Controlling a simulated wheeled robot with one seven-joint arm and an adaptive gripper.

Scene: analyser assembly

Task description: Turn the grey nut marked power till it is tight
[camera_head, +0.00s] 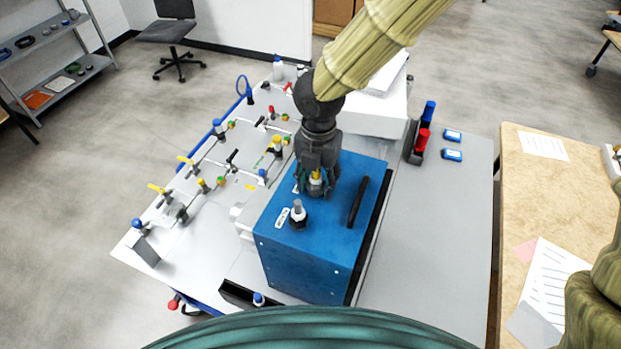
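The blue analyser box (310,255) stands on the table, with a black handle (357,201) on top. A grey-topped fitting with a black base (298,214) stands upright on the near left of its top, beside a small white label (282,218). The label's print is too small to read, so I cannot tell which nut is marked power. My gripper (317,184) points down over the far part of the top. Its fingers are on both sides of a second fitting with a yellow part (316,178). Whether they touch it is unclear, and they hide most of it.
Left of the box is a white panel (190,235) with pipes and several yellow, blue and black valves. A rack with a blue and a red bottle (422,139) stands at the right. The grey table (440,235) right of the box is clear. White boxes (375,118) stand behind.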

